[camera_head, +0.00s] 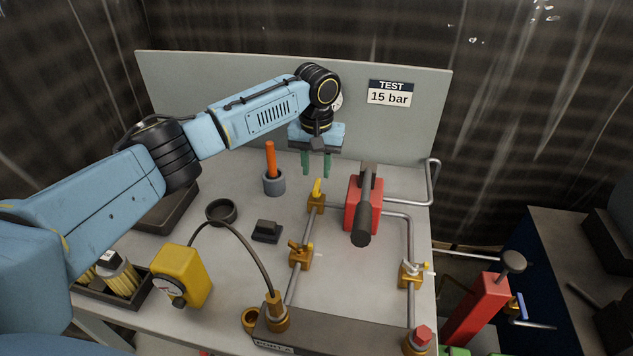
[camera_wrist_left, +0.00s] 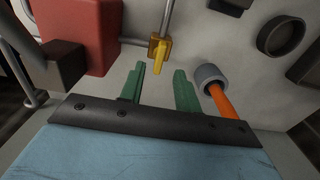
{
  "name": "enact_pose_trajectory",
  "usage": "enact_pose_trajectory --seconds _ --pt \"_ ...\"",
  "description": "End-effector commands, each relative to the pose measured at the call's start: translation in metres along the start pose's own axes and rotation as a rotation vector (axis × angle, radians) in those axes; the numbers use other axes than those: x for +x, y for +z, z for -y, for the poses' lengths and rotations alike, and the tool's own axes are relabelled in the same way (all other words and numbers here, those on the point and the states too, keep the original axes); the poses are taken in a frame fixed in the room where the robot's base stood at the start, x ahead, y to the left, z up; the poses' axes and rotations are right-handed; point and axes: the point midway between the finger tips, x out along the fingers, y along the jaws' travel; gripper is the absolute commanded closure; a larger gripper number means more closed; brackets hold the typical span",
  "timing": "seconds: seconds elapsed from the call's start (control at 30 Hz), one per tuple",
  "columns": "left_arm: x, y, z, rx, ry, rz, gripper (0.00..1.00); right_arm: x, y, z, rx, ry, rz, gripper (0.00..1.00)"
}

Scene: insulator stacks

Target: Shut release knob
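No label marks a release knob, so I cannot tell which part it is. A brass valve with a yellow handle (camera_head: 317,190) sits on the pipe left of a red block (camera_head: 356,208) with a dark lever (camera_head: 364,222). My left gripper (camera_head: 316,174) is open and empty above the bench, behind that valve. In the left wrist view the yellow handle (camera_wrist_left: 158,56) shows just beyond the green fingertips (camera_wrist_left: 160,69), apart from them. Two more brass valves (camera_head: 300,256) (camera_head: 411,274) and a red knob (camera_head: 421,336) are nearer. My right gripper is not in view.
A grey cup with an orange handle (camera_head: 271,160) stands beside my left gripper. A yellow gauge box (camera_head: 183,276), a black ring (camera_head: 221,211) and a small dark block (camera_head: 267,231) lie left. A grey panel (camera_head: 220,95) closes the back.

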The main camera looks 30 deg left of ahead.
Motion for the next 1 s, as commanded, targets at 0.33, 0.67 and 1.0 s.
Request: enact_pose_trajectory --seconds 0.33,0.67,1.0 --pt "0.039 0.000 -0.001 0.000 0.001 0.001 0.67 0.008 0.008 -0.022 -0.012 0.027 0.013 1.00" --pt "0.041 0.000 -0.001 0.000 0.001 0.000 0.71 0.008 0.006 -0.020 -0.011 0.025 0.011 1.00" --pt "0.041 0.000 0.000 0.000 0.000 0.000 1.00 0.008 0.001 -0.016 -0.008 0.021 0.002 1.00"
